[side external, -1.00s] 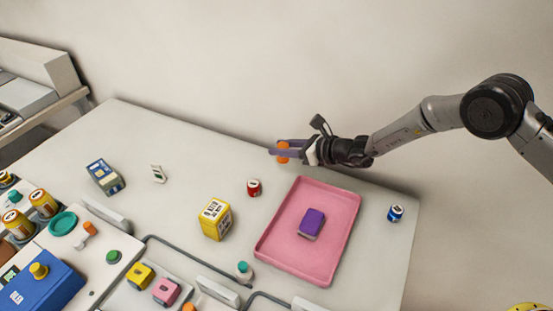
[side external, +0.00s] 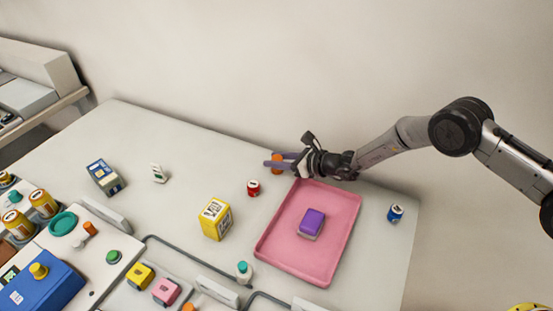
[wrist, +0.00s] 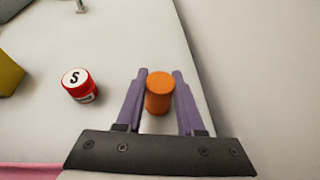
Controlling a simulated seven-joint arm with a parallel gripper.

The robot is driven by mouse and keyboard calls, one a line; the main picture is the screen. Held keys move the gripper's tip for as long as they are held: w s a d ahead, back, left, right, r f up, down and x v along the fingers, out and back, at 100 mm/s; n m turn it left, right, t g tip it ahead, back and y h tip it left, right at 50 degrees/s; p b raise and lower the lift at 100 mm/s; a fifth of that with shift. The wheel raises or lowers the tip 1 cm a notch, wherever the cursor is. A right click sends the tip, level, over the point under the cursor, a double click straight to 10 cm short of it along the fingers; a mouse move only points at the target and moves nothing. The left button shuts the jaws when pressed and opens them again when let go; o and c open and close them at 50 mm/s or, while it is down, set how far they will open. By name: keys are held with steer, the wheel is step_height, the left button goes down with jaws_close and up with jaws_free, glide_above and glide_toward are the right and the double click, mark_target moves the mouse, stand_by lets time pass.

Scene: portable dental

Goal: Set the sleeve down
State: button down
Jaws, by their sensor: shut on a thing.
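The sleeve appears to be the orange cylinder (wrist: 160,92), held between the purple fingers of my gripper (wrist: 158,88) in the wrist view. In the side view my gripper (side external: 281,160) is at the far edge of the white table, with the orange cylinder (side external: 277,157) partly hidden by the fingers. The gripper is shut on it. The cylinder looks upright. I cannot tell whether its bottom touches the table.
A red jar marked S (wrist: 80,84) stands close by, left of the fingers; it also shows in the side view (side external: 253,188). A pink tray (side external: 275,248) holds a purple block (side external: 311,223). A yellow box (side external: 216,219) stands further left. The table behind the red jar is clear.

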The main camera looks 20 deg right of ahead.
steer(key=c, duration=0.5)
jaws_free()
steer(key=shift+s+d+r, duration=0.1)
steer(key=shift+r, duration=0.1)
steer(key=v, duration=1.1)
steer(key=shift+s+d, duration=0.15)
steer(key=shift+s, duration=0.15)
